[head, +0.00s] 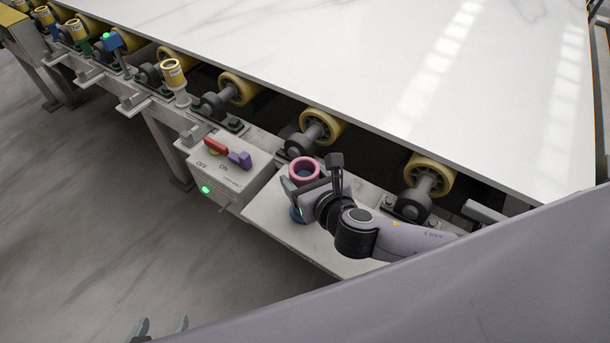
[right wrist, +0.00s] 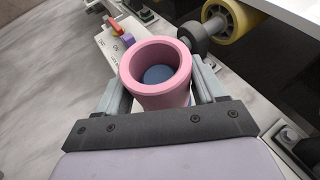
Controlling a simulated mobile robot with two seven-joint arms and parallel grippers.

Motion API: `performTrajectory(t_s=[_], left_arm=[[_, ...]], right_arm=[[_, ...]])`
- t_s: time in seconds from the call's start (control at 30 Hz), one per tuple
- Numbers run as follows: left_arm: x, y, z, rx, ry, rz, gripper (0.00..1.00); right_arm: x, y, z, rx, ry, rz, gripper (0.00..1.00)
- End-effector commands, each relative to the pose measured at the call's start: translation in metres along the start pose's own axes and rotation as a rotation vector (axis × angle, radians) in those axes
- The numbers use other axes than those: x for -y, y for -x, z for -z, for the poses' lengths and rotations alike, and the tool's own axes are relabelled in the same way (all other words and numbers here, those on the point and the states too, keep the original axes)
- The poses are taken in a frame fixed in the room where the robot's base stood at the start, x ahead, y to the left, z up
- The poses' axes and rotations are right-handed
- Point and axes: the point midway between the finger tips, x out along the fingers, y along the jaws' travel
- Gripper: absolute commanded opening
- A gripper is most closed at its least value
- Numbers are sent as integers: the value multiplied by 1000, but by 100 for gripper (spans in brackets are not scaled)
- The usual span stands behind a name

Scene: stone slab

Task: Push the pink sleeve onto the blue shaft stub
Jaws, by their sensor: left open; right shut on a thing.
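The pink sleeve (head: 304,159) is an upright open ring in the head view, over the small grey platform. It also shows in the right wrist view (right wrist: 160,98). My right gripper (head: 310,181) is shut on the sleeve, one finger on each side. The blue shaft stub (right wrist: 159,75) shows as a round end inside the sleeve's bore, below its rim; the sleeve appears to be around or directly above it. How deep the stub sits is hidden. My left gripper (head: 160,327) is open and empty at the bottom edge.
A control box (head: 228,170) with a red and a purple lever and a green light stands left of the sleeve. Yellow rollers (head: 320,126) line the frame behind, under the white stone slab (head: 350,50). The floor (head: 100,200) at left is clear.

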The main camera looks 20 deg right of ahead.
Motion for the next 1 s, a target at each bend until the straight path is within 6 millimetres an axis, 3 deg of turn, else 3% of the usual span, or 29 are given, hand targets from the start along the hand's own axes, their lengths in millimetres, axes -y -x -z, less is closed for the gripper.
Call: performTrajectory(t_s=[0.57, 0.6, 0.67, 1.0], left_arm=[[0, -5, -7, 0, 0, 0, 71], [0, -5, -6, 0, 0, 0, 71], [0, -5, -6, 0, 0, 0, 71], [0, -4, -6, 0, 0, 0, 71]], right_arm=[[0, -6, 13, 1, -1, -1, 36], [0, -5, 12, 1, -1, -1, 79], [0, -5, 12, 1, -1, -1, 98], [0, -3, 13, -1, 0, 0, 99]])
